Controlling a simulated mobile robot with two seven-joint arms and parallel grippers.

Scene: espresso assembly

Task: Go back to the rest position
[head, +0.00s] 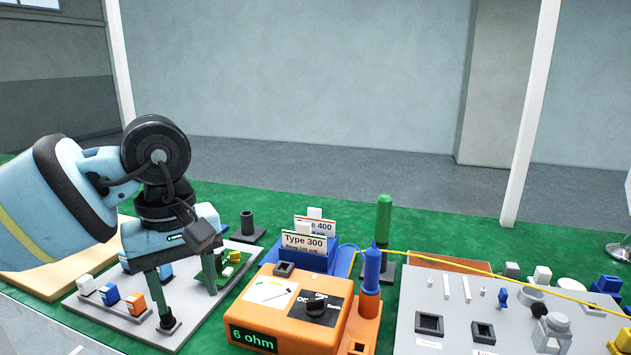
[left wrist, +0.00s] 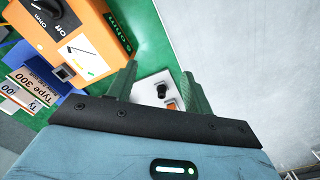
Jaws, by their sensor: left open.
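My left gripper (head: 190,305) points down over a light grey board (head: 95,312) on the left of the table. It also shows in the left wrist view (left wrist: 160,70), its two green fingers apart with nothing held between them. Beyond the fingers in that view are a black knob (left wrist: 162,91) and an orange part (left wrist: 171,106) on the pale board. In the head view, small white, blue (head: 109,294) and orange (head: 136,303) blocks sit on the board, left of the fingers. The gripper hides part of the board. My right gripper does not show.
An orange meter (head: 262,323) reading "6 ohm" stands right of the gripper. Behind it are a blue holder (head: 343,262) with labelled cards and a green-handled tool (head: 384,220). A yellow cable (head: 470,268) runs right over a grey parts board (head: 455,318). Green table shows between.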

